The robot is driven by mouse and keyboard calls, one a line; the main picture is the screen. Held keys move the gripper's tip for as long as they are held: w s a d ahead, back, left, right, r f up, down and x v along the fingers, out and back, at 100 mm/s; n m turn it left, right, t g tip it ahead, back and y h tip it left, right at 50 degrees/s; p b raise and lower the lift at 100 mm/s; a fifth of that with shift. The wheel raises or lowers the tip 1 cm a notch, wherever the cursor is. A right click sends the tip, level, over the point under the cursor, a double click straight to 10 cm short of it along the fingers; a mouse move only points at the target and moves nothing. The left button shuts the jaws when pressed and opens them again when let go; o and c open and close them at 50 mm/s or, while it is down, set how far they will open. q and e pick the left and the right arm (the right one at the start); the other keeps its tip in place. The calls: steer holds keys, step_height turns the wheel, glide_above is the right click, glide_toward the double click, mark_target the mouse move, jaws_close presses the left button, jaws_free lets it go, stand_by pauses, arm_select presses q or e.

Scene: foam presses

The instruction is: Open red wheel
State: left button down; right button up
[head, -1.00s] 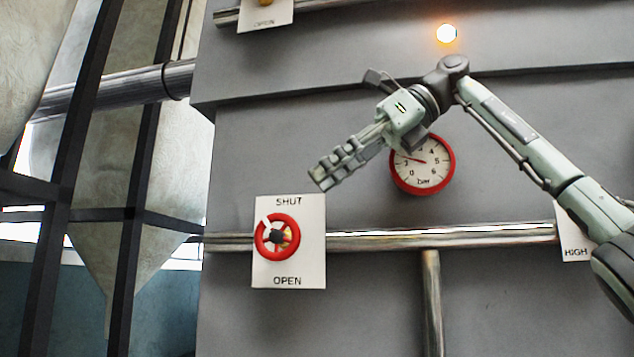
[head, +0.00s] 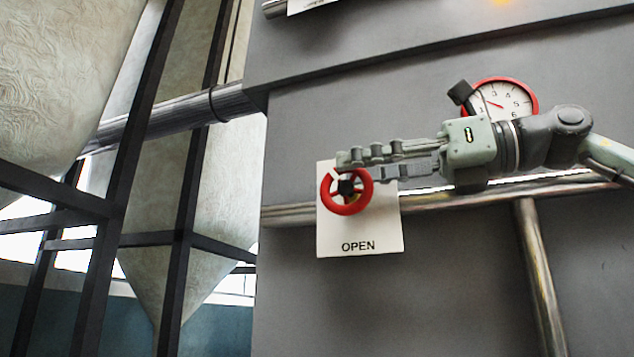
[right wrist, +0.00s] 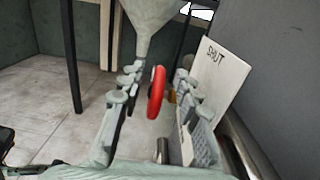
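The red wheel (head: 348,209) is mounted on a white plate (head: 360,232) marked OPEN at the bottom. A white mark shows at the wheel's upper left. My right gripper (head: 362,164) reaches in from the right, its fingers at the wheel's upper edge and covering the top of the plate. In the right wrist view the red wheel (right wrist: 157,92) is edge-on between the two spread fingers of the right gripper (right wrist: 157,72), with gaps beside it. The word SHUT shows on the plate (right wrist: 215,75) there. My left gripper is out of view.
A steel pipe (head: 290,215) runs horizontally behind the plate, with another pipe (head: 540,280) going down from it. A red-rimmed gauge (head: 505,97) sits above my right arm. Dark frame posts (head: 190,200) stand at left.

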mark_target(329, 172)
steer(key=x, duration=0.6)
steer(key=shift+a, duration=0.15)
steer(key=shift+c, duration=0.3)
jaws_close()
